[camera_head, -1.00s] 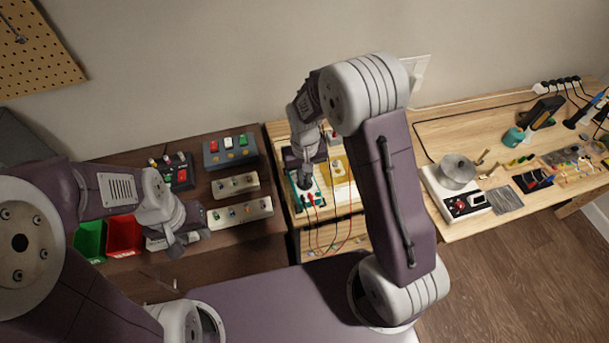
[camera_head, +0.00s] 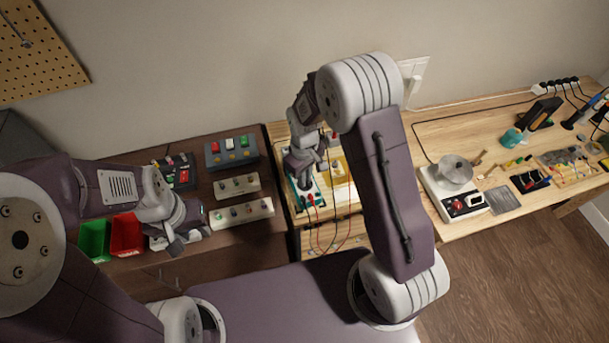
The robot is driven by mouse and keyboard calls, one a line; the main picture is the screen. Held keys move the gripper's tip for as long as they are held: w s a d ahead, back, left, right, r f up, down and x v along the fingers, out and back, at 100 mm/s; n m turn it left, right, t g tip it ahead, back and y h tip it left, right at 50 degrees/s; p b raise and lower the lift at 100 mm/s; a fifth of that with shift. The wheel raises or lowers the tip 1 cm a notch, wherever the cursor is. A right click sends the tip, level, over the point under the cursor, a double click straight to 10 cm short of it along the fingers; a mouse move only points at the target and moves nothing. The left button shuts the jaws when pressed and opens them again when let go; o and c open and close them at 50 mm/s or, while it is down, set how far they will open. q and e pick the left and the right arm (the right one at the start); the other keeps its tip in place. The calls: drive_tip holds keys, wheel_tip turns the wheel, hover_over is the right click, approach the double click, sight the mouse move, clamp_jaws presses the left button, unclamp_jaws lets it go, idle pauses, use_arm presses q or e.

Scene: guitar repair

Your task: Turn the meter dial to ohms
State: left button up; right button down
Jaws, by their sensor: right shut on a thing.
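The meter (camera_head: 318,196) is a small teal-edged device on the light wooden bench, with red and black leads at its front end. My right gripper (camera_head: 305,182) points down onto the meter and is shut, on what appears to be its dial. The dial itself is hidden by the gripper, so its setting cannot be read.
A green bin (camera_head: 94,240) and a red bin (camera_head: 126,234) stand at the left. Switch boxes (camera_head: 231,150) and pale strips (camera_head: 241,212) lie on the dark bench. A pot on a white heater (camera_head: 453,191) stands right of my right arm. Test leads (camera_head: 336,235) hang in front of the meter.

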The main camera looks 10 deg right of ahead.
drive_tip(key=shift+n, duration=0.6)
drive_tip(key=c, duration=1.5)
unclamp_jaws()
wheel_tip(320, 180, up, 9)
drive_tip(key=shift+r, duration=0.1)
drive_tip(key=shift+d, duration=0.1)
